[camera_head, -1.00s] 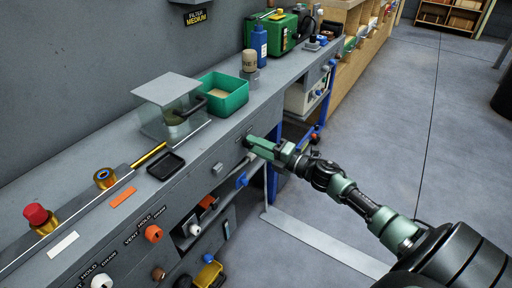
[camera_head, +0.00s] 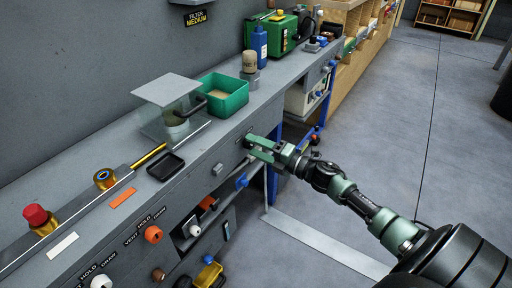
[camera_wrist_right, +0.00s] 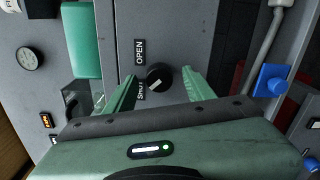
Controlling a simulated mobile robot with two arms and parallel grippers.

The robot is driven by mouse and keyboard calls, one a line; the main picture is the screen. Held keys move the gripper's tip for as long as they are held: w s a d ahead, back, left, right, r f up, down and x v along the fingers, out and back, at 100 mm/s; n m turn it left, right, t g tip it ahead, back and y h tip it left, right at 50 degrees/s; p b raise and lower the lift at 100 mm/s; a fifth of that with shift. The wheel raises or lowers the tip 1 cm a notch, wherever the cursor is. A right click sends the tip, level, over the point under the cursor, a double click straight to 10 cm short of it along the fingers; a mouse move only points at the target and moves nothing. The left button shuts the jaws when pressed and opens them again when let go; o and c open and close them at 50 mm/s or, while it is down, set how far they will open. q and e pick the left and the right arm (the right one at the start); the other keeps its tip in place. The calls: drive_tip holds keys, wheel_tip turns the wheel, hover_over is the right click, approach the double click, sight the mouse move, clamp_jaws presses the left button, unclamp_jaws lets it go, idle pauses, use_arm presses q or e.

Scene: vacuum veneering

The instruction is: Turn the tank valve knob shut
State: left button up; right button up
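The tank valve knob (camera_wrist_right: 159,77) is a round black knob with a pale pointer mark, on the grey cabinet front in the right wrist view. An OPEN label (camera_wrist_right: 140,52) and a SHUT label (camera_wrist_right: 140,91) are beside it. The pale mark slants toward the SHUT side. My right gripper (camera_head: 254,147) is open at the bench front in the head view. In the wrist view, its green fingers stand apart on either side of the knob, with visible gaps. In the head view the knob is mostly hidden by the gripper. My left gripper is not in view.
On the bench stand a green bin (camera_head: 222,105), a clear box with a lid (camera_head: 165,92) and a black tray (camera_head: 165,167). An orange knob (camera_head: 153,234) and a white knob (camera_head: 101,282) stick out from the bench front. The floor (camera_head: 390,130) to the right is clear.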

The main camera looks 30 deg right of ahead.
drive_tip(key=p+v, duration=0.1)
drive_tip(key=v, duration=0.7)
drive_tip(key=shift+w+a, duration=0.1)
drive_tip(key=shift+a, duration=0.05)
idle(0.3)
